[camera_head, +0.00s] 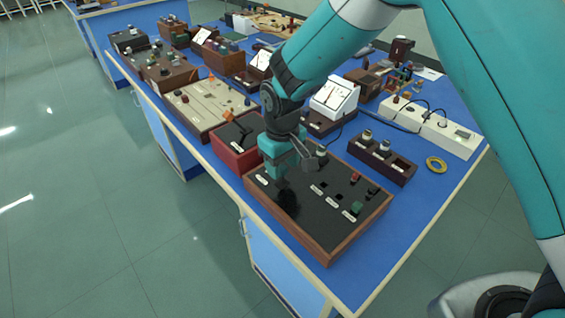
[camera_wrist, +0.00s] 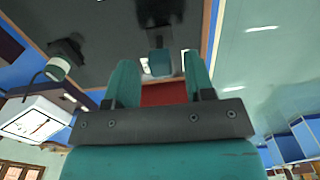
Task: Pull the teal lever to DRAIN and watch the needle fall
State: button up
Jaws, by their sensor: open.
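My gripper (camera_head: 284,172) points down over the near left part of a black panel in a wooden frame (camera_head: 330,215). In the wrist view my two teal fingers (camera_wrist: 161,62) are apart. A teal block on a dark stem, apparently the teal lever (camera_wrist: 160,64), shows between the fingertips. I cannot tell whether they touch it. In the head view the lever is hidden by my gripper. A white sloped-face meter (camera_head: 335,97) stands behind; another view of a white meter is at left in the wrist view (camera_wrist: 35,118). Its needle is too small to read, and so is the DRAIN label.
A red-sided box (camera_head: 236,160) stands just left of the panel. A dark wooden block with knobs (camera_head: 382,160), a yellow ring (camera_head: 436,164) and a white power strip (camera_head: 432,127) lie to the right. Several other instruments line the blue bench behind. The bench's front edge is close.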

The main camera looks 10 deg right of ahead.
aim_at(281, 183)
jog(key=shift+f, duration=0.3)
grip_shut()
jog(key=shift+a, duration=0.1)
jog(key=shift+s+a+f+t+h, duration=0.1)
jog(key=shift+s+a+t+h, duration=0.25)
jog(key=shift+h, duration=0.25)
jog(key=shift+s+a+t+h, duration=0.2)
jog(key=shift+a+t+h, duration=0.25)
jog(key=shift+h, duration=0.15)
jog(key=shift+s+a+f+t+h, duration=0.15)
jog(key=shift+s+a+t+h, duration=0.1)
jog(key=shift+t+h, duration=0.25)
jog(key=shift+s+a+f+t+h, duration=0.15)
jog(key=shift+a+t+h, duration=0.15)
jog(key=shift+h, duration=0.3)
